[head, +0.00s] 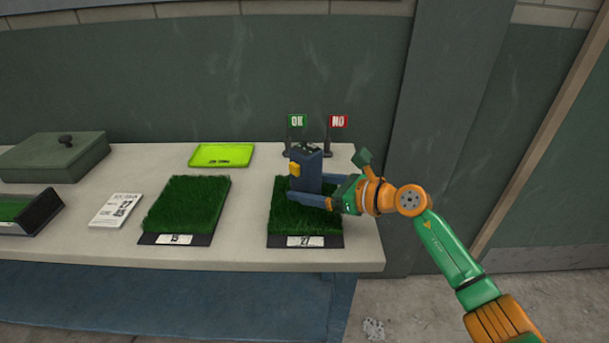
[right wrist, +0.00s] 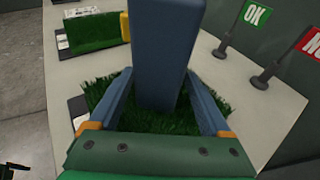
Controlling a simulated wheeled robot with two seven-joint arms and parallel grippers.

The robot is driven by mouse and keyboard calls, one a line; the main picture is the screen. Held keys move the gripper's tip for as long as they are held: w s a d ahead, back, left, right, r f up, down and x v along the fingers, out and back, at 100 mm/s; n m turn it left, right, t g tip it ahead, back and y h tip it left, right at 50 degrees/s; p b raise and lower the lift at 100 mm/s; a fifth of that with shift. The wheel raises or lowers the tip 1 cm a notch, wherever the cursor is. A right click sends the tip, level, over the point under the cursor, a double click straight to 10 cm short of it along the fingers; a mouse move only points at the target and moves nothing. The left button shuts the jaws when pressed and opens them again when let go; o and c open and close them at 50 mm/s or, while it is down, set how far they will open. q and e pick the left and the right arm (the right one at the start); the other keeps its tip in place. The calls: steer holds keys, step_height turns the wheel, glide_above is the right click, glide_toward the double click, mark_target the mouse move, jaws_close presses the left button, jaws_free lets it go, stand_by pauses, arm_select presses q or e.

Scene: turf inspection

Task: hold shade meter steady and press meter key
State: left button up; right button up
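The shade meter (head: 308,172) is a dark blue upright block on the turf tray marked 27, with a yellow key (head: 294,169) on its left side. In the right wrist view the meter (right wrist: 160,50) rises between the fingers, and the key (right wrist: 125,27) shows at its left edge. My right gripper (head: 318,192) reaches in from the right, low over the grass. Its fingers (right wrist: 160,95) lie on either side of the meter, spread, with grass showing between them and its lower part. Whether the tips touch it is unclear. My left gripper is not in view.
An OK sign (head: 297,121) and a NO sign (head: 338,121) stand close behind the meter. A second turf tray (head: 187,205), a card (head: 118,210), a lime tray (head: 221,155) and a green lidded box (head: 55,157) are left.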

steer(key=c, duration=0.7)
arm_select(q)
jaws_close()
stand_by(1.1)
